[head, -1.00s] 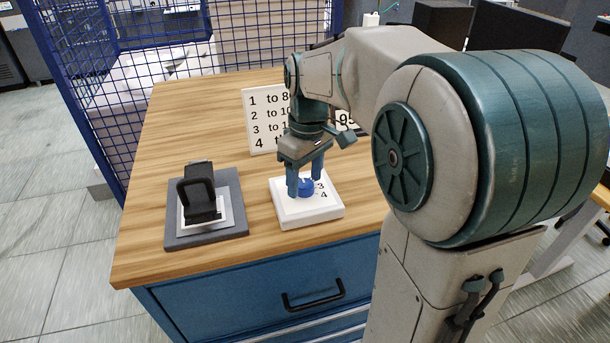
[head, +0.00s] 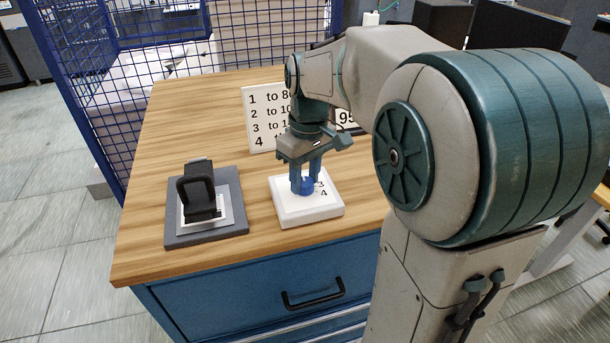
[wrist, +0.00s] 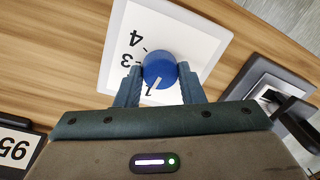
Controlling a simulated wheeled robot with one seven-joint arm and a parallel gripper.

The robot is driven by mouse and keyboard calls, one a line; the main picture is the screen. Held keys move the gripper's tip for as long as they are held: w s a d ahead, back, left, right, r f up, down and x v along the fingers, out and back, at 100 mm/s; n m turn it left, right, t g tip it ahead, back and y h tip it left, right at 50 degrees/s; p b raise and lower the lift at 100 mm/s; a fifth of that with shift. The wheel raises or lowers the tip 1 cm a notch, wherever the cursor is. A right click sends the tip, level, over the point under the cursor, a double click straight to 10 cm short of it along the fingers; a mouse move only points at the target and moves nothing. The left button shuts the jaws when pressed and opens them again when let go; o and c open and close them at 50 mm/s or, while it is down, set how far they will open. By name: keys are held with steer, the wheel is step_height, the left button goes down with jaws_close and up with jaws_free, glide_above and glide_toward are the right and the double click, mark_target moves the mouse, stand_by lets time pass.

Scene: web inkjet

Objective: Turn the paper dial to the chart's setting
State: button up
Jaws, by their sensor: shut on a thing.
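The paper dial is a blue round knob (head: 306,187) on a white plate (head: 300,214) near the table's front edge. My gripper (head: 305,188) points down and is shut on the knob, one finger on each side. In the wrist view the knob (wrist: 159,66) sits between the fingertips, with a white pointer line towards the gripper's body. The numerals 3 and 4 show on the plate; another mark by the pointer is mostly hidden. The chart (head: 262,115) stands behind, with rows 1 to 4; my arm hides the rows' right ends.
A grey pad with a black-handled device (head: 199,195) is left of the plate. A display reading 95 (head: 347,118) is partly hidden behind my arm. A blue mesh fence (head: 85,90) stands at the left. The table's left rear is clear.

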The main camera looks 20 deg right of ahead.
mark_target(310, 181)
steer(key=m, duration=0.6)
steer(key=shift+t+b, duration=0.3)
steer(key=shift+r+m, duration=0.1)
steer(key=shift+m, duration=0.2)
steer(key=o, duration=1)
step_height(310, 181, up, 14)
steer(key=d, duration=0.1)
steer(key=shift+b, duration=0.3)
steer(key=shift+s, duration=0.1)
steer(key=s+a+f+n+t, duration=0.1)
steer(key=s+f+t, duration=0.2)
steer(key=s+f, duration=1.1)
step_height(310, 181, down, 4)
steer(key=shift+s+r+h, duration=0.2)
steer(key=shift+s+h, duration=0.05)
steer(key=shift+h, duration=0.15)
